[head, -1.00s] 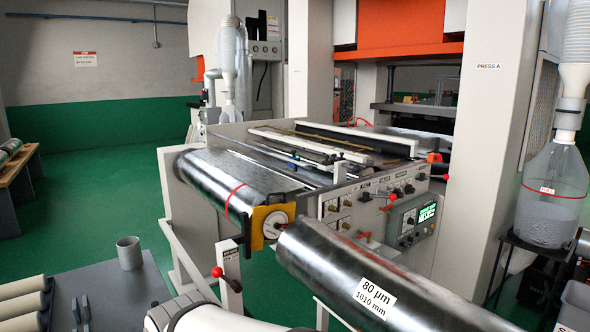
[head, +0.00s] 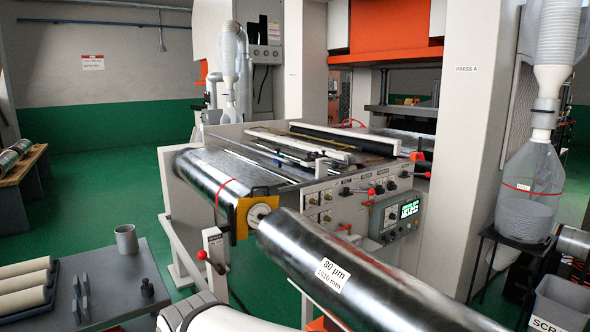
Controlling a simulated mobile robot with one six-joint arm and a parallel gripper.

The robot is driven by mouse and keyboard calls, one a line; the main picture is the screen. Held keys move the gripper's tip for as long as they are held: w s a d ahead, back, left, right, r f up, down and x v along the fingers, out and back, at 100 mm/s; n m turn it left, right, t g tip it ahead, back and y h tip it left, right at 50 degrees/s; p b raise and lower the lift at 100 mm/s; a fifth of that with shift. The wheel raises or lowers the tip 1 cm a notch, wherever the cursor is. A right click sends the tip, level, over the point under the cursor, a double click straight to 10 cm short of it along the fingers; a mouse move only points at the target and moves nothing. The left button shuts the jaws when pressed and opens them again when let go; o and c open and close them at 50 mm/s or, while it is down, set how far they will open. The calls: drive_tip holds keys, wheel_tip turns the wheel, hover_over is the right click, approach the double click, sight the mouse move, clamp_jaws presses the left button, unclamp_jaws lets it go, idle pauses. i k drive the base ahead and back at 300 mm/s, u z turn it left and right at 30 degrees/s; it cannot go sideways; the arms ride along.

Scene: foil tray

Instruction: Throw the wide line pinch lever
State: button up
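A lever with a red ball knob (head: 202,255) stands out to the left of a grey post with a small label plate (head: 213,238), at the near left corner of the foil machine. The label is too small to read. Other red-knobbed levers (head: 371,192) sit on the machine's light side panel (head: 325,205), and I cannot tell by label which one is the wide line pinch lever. A foil roll (head: 215,180) lies across the machine's left end, with a yellow bracket (head: 243,218) at its near end. My gripper is not in view.
A large foil roll marked 80 µm, 1010 mm (head: 375,272) slants across the front, close to the post. A grey table (head: 105,275) with a cup (head: 126,239) stands at left. A scrap bin (head: 560,305) is at lower right. Green floor (head: 90,205) is open at left.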

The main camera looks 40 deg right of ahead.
sight(417, 174)
drive_tip(key=z, duration=0.25)
drive_tip(key=k, duration=2.9)
drive_tip(key=z, duration=2.4)
drive_tip(key=i, duration=3.2)
drive_tip(key=z, duration=0.05)
